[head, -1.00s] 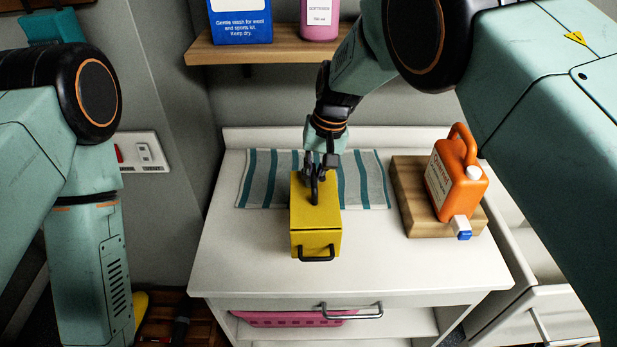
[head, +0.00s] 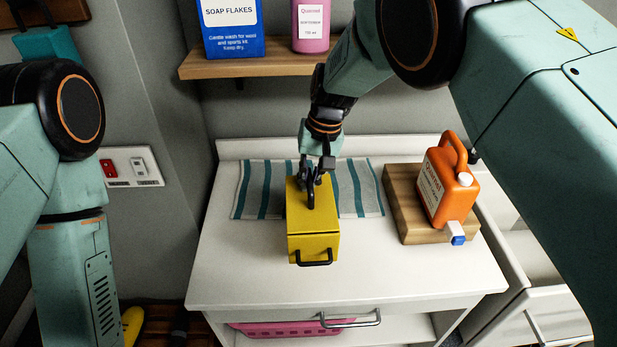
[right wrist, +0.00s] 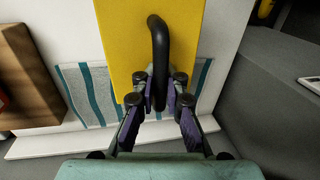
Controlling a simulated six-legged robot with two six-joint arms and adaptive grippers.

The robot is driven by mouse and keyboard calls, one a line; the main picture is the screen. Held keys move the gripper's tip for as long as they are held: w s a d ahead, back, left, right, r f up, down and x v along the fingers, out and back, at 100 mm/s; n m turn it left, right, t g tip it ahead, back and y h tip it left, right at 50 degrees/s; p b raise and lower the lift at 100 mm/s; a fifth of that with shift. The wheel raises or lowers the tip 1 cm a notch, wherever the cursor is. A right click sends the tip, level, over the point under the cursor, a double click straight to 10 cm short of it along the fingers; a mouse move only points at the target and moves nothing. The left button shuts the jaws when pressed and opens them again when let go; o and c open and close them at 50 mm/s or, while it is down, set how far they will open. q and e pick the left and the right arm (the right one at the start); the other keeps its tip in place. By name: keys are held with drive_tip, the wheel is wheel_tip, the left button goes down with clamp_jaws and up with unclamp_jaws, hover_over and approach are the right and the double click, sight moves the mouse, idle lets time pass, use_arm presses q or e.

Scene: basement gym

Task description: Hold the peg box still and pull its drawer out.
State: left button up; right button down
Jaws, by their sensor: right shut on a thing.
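The yellow peg box (head: 300,212) stands on the white cabinet top, partly over a striped cloth. A black loop handle (right wrist: 160,50) rises from its top. Its drawer front (head: 302,244) faces me below a dark seam and carries a black bar handle (head: 315,262); the drawer looks closed. My right gripper (head: 311,180) is over the box with its fingers closed around the top handle, as the right wrist view (right wrist: 158,92) also shows. My left arm stands at the left of the head view, but its gripper is out of the picture.
An orange jug (head: 440,187) stands on a wooden board (head: 403,206) right of the box. The striped cloth (head: 366,190) lies at the back. The cabinet top (head: 240,275) is clear in front and left. A shelf (head: 240,67) with a blue box and pink bottle hangs above.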

drive_tip(key=shift+a+f, duration=0.1)
drive_tip(key=shift+f, duration=0.25)
drive_tip(key=shift+f+b, duration=0.45)
drive_tip(key=shift+f, duration=0.15)
drive_tip(key=shift+f+b, duration=0.3)
drive_tip(key=shift+f, duration=0.2)
drive_tip(key=shift+f+b, duration=0.3)
drive_tip(key=shift+f, duration=0.3)
use_arm(q)
drive_tip(key=shift+f+b, duration=1.4)
drive_tip(key=shift+f, duration=1.1)
use_arm(e)
drive_tip(key=shift+f, duration=2.45)
use_arm(q)
drive_tip(key=shift+c, duration=0.4)
